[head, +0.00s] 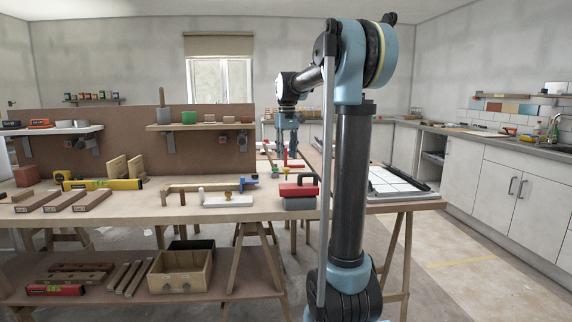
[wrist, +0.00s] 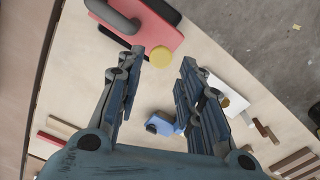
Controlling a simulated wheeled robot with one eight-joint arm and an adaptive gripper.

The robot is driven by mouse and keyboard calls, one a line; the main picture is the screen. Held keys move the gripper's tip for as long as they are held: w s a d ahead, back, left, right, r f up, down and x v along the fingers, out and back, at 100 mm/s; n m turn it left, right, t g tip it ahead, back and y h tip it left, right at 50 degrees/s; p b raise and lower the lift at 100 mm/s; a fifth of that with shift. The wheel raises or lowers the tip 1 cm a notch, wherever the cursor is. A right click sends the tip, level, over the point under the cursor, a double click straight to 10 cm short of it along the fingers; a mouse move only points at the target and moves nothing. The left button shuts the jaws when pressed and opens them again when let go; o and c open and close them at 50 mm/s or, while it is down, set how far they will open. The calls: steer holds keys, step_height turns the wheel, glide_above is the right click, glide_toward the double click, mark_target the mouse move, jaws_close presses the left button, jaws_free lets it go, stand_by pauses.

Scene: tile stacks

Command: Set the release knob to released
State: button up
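The release knob appears to be the yellow round knob (wrist: 160,57) at the edge of a red tool (wrist: 145,28) with a dark handle, in the wrist view. In the head view, the red tool (head: 298,189) sits on a grey block at the right end of the workbench; I cannot make out the knob clearly there. My gripper (wrist: 162,56) is open and empty, its fingers spread. In the head view my gripper (head: 287,155) points down, above the bench; contact is not visible.
A blue clamp piece (wrist: 163,124) and a white plate (wrist: 228,95) with a brass knob lie close by on the workbench (head: 150,213). A yellow level (head: 102,185) and wooden blocks are at the left. Shelves on a brown back panel (head: 95,145) stand behind.

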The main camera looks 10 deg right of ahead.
mark_target(287, 168)
step_height(287, 168, up, 7)
stand_by(0.3)
steer(key=s+d+f+m+t, duration=0.1)
steer(key=s+d+f, duration=0.1)
steer(key=s+f, duration=0.65)
steer(key=s+d+f+m, duration=0.15)
steer(key=s+f, duration=0.35)
steer(key=s, duration=0.7)
steer(key=s+d+f+m+t, duration=0.1)
steer(key=s+d+f, duration=0.1)
steer(key=s+f, duration=1.4)
step_height(287, 168, down, 4)
steer(key=shift+s+d+m, duration=0.2)
steer(key=shift+d+m, duration=0.05)
steer(key=shift+m, duration=0.1)
steer(key=shift+w+f, duration=0.2)
steer(key=shift+w, duration=0.25)
